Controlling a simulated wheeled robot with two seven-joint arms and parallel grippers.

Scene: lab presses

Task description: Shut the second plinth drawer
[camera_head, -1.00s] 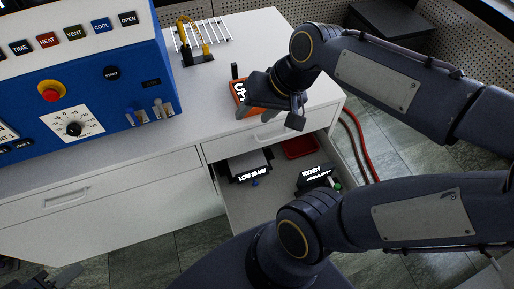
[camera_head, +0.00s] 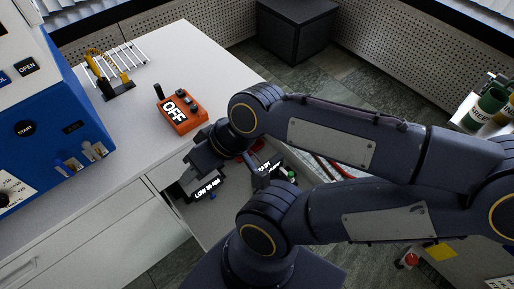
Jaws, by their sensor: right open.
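The pulled-out plinth drawer (camera_head: 207,222) stands open below the right part of the white bench. Inside lie a dark block marked "LOW 20 MM" (camera_head: 206,191), a dark block marked "READY" (camera_head: 271,164) and a red item, mostly covered. The drawer's front panel is hidden behind my right arm. My right gripper (camera_head: 222,176) is open and empty, fingers pointing down over the drawer opening. I cannot tell whether it touches anything. My left gripper is not in view.
An orange box marked "OFF" (camera_head: 181,113) stands on the bench top (camera_head: 200,60) near its edge. The blue press (camera_head: 60,110) and a rack (camera_head: 115,75) are at left. A dark cabinet (camera_head: 297,30) stands behind. A shelf with bottles (camera_head: 487,110) is at right.

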